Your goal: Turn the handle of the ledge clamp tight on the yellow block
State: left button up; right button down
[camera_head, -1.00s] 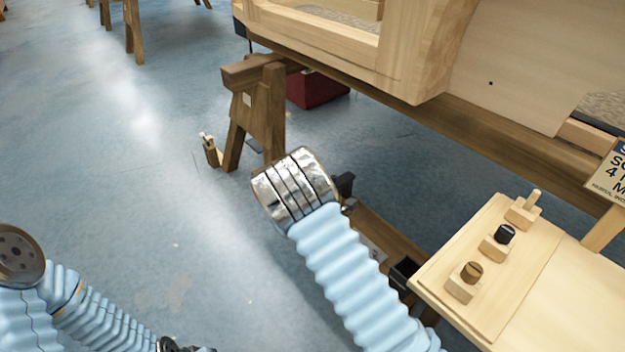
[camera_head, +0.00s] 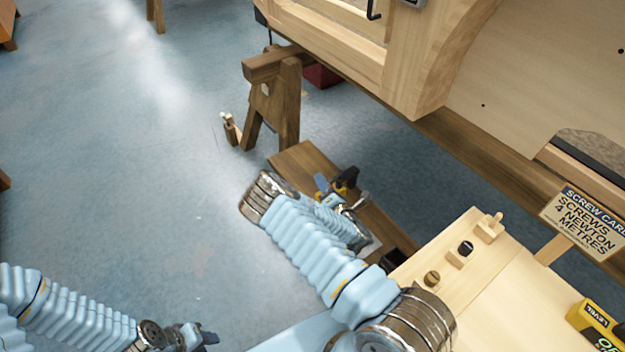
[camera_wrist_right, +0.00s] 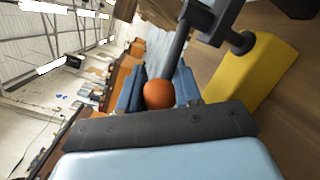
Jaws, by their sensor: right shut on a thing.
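In the right wrist view, the clamp's orange handle (camera_wrist_right: 158,95) sits between the blue fingers of my right gripper (camera_wrist_right: 160,86), which is shut on it. The clamp's dark grey screw and frame (camera_wrist_right: 205,22) run from the handle towards the yellow block (camera_wrist_right: 250,72). The clamp's pad end appears close to the block; I cannot tell whether it presses on it. In the head view, the clamp (camera_head: 346,178) shows small and dark on the wooden ledge (camera_head: 297,160), partly hidden by my right arm. My left gripper (camera_head: 200,337) is low at the left, away from the clamp; its finger gap is unclear.
A wooden trestle (camera_head: 275,100) stands behind the ledge under the large wooden bodyframe (camera_head: 420,80). A pale bench with several small pegs (camera_head: 488,228) and a screw card sign (camera_head: 582,222) is at the right. Open blue floor lies at the left.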

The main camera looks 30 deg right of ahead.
jog(key=shift+s+d+r, duration=0.1)
jog(key=shift+s+d, duration=0.1)
jog(key=shift+d, duration=0.2)
jog(key=c, duration=1)
grip_release()
jog(key=shift+o, duration=1.1)
jog(key=shift+a, duration=0.1)
jog(key=s+a+p, duration=0.1)
jog(key=s+a, duration=0.1)
jog(key=s, duration=1.1)
jog(key=shift+s, duration=0.35)
